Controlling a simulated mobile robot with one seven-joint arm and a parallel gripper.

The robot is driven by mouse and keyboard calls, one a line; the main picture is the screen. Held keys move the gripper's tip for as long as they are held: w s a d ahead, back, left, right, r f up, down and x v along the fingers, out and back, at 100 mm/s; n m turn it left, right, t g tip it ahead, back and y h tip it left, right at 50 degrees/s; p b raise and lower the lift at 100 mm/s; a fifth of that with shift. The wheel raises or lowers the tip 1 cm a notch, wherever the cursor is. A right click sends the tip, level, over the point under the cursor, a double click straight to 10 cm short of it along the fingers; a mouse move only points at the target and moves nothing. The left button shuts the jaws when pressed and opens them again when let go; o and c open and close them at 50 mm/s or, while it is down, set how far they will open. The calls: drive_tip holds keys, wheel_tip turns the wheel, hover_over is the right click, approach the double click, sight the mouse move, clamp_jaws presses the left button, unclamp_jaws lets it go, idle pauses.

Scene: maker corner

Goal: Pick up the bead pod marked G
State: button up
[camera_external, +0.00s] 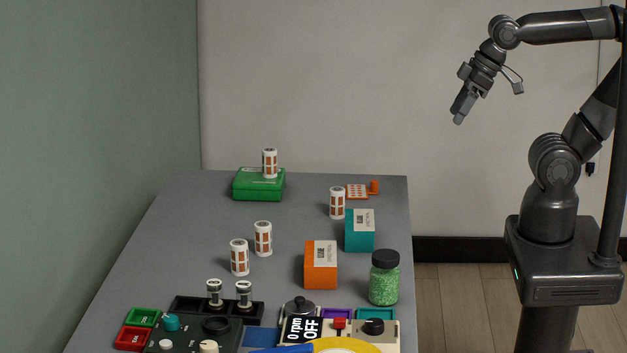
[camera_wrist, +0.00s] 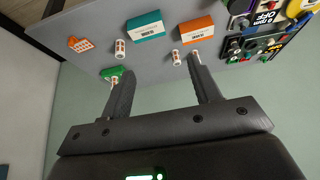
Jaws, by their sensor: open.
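Several white bead pods with orange-brown windows stand upright on the grey table (camera_external: 170,240). One pod (camera_external: 270,163) is on top of the green box (camera_external: 258,185). Another pod (camera_external: 337,203) stands left of the teal box (camera_external: 360,231). Two pods, one (camera_external: 263,239) slightly behind the other (camera_external: 240,257), stand near the middle left. I cannot read which pod is marked G. My gripper (camera_external: 459,111) is open and empty, high in the air to the right of the table. In the wrist view, pods (camera_wrist: 120,48) show beyond my open fingers (camera_wrist: 160,70).
An orange box (camera_external: 320,265) and a green-filled jar (camera_external: 384,280) stand front right. An orange pegged tray (camera_external: 357,191) lies at the back right. Control panels (camera_external: 180,340), a dark rack and small coloured trays (camera_external: 131,338) crowd the front. The table's left middle is clear.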

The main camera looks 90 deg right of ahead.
drive_tip(key=shift+o, duration=0.4)
drive_tip(key=n+g, duration=0.1)
drive_tip(key=n, duration=0.1)
hover_over(266, 223)
drive_tip(key=s, duration=0.8)
wheel_tip(266, 223, down, 14)
drive_tip(key=shift+y, duration=0.4)
drive_tip(key=x, duration=0.5)
drive_tip(key=w+x, duration=0.1)
drive_tip(key=x, duration=0.4)
drive_tip(key=d+x, duration=0.1)
drive_tip(key=x, duration=0.4)
drive_tip(key=shift+w+r, duration=0.3)
drive_tip(key=shift+x, duration=2.95)
drive_tip(key=shift+s+a, duration=0.1)
drive_tip(key=shift+s, duration=0.1)
